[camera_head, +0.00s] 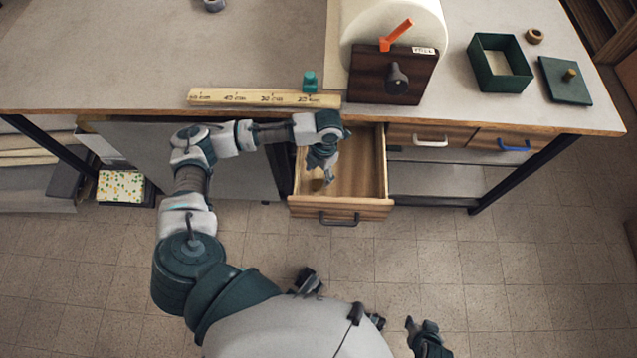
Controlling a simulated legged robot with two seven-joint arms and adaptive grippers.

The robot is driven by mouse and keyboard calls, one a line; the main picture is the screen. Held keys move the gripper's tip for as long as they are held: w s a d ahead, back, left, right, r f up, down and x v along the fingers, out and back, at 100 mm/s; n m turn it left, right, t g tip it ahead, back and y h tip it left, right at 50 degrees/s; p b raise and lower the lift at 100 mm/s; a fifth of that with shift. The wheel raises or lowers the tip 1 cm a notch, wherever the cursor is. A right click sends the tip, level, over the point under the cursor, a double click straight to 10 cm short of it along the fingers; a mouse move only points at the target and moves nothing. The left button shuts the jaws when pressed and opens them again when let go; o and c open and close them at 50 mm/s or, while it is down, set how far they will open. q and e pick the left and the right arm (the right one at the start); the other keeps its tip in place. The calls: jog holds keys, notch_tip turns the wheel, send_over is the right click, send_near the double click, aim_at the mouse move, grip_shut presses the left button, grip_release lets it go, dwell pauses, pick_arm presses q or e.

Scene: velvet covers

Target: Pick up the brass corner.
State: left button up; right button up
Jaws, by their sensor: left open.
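My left gripper (326,177) points down into an open wooden drawer (371,200) under the worktable, in its left part. Its fingers are open. I cannot clearly make out a brass corner; the gripper and forearm cover part of the drawer. The visible right part of the drawer floor looks bare. My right gripper (428,338) is low at the bottom of the view, far from the drawer, and its finger opening is too unclear to tell.
On the worktable (260,50) are a wooden ruler (235,98), a small teal object (310,82), a roll with a dark wooden block (385,85), a green box (499,62) and its lid (565,80). Two shut drawers, one with a white handle (431,142), one blue (513,147), are to the right.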

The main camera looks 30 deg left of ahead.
aim_at(316, 182)
pick_arm(q)
jog(key=f, duration=0.4)
jog(key=shift+s+a+f+b, duration=0.25)
jog(key=shift+b, duration=0.15)
jog(key=shift+d, duration=0.1)
pick_arm(e)
jog(key=w, duration=0.1)
jog(key=w+a+t, duration=0.1)
jog(key=w+t, duration=0.1)
jog(key=shift+w+a+r+y, duration=0.25)
jog(key=shift+w+y, duration=0.05)
jog(key=shift+w, duration=0.05)
pick_arm(q)
jog(key=shift+r, duration=0.1)
jog(key=c, duration=1)
pick_arm(e)
jog(key=shift+d, duration=0.1)
